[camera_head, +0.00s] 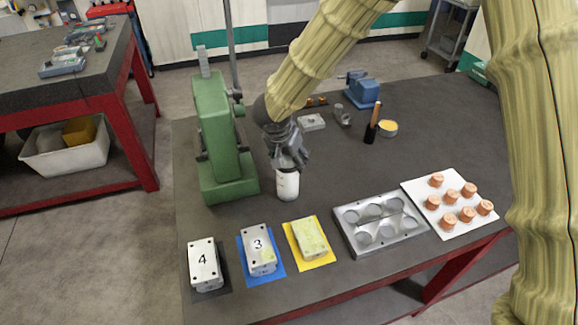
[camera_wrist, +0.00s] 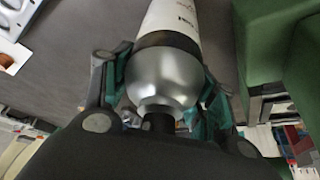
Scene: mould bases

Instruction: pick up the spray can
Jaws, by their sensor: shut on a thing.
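The spray can (camera_head: 287,186) is white and upright in the head view, just right of the green press. My gripper (camera_head: 288,160) is above it with its fingers around the can's top. In the wrist view the can (camera_wrist: 166,75) shows a silver domed top and a white body with dark print. My gripper's (camera_wrist: 165,90) two teal-padded fingers are shut on it from both sides. The can's top is hidden by my gripper in the head view. I cannot tell whether its base touches the table.
The green press (camera_head: 212,130) stands close to the left of the can. Numbered blocks (camera_head: 262,248) on coloured mats, a metal mould plate (camera_head: 381,222) and a white board (camera_head: 418,188) with copper plugs lie in front. The table's (camera_head: 335,175) middle is clear.

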